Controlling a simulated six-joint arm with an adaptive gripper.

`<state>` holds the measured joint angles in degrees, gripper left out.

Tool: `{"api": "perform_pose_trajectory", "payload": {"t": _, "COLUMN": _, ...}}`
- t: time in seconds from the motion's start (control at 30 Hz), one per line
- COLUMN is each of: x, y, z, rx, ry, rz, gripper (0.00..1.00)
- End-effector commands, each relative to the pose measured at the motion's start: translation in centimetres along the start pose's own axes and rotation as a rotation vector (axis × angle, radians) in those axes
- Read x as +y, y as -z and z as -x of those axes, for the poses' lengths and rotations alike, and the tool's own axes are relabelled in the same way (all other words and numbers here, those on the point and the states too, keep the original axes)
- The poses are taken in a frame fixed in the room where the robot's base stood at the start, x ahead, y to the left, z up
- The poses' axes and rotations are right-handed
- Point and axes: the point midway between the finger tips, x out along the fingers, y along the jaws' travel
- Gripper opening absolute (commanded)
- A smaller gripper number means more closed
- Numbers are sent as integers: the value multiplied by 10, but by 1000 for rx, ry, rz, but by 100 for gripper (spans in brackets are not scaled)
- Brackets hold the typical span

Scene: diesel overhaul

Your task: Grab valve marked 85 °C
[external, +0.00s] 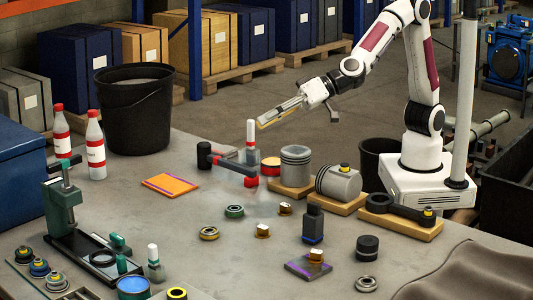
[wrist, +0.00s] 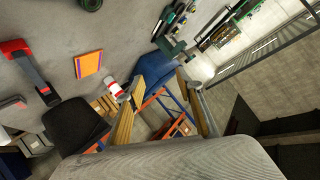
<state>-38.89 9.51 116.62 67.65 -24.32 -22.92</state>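No marking of 85 °C is legible in either view, so I cannot tell which part is the marked valve. Small brass-coloured parts that may be valves stand on the bench: one right of centre (external: 286,208), one left of it (external: 262,231), and one on a dark purple-edged pad (external: 298,268). They are not recognisable in the wrist view. My gripper (external: 264,121) is high above the bench's far edge, well away from them. In the wrist view my gripper (wrist: 160,84) has its two fingers apart with nothing held between them.
A red-and-black hammer (external: 226,164), a bottle (external: 250,138), pistons on wooden blocks (external: 338,183) and a connecting rod (external: 396,208) stand near the brass parts. Bearing rings (external: 234,211) lie nearby. A press (external: 68,205) and black bucket (external: 138,112) are at left.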

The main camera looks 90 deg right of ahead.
Motion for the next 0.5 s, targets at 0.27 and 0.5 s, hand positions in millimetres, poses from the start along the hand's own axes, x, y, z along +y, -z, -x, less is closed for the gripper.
{"api": "perform_pose_trajectory", "payload": {"t": 0.27, "x": 1, "y": -50, "z": -30, "rx": 56, "ry": -146, "rz": -15, "gripper": 36}}
{"api": "perform_pose_trajectory", "payload": {"t": 0.5, "x": 13, "y": -101, "z": -40, "rx": 99, "ry": -302, "rz": 5, "gripper": 36}}
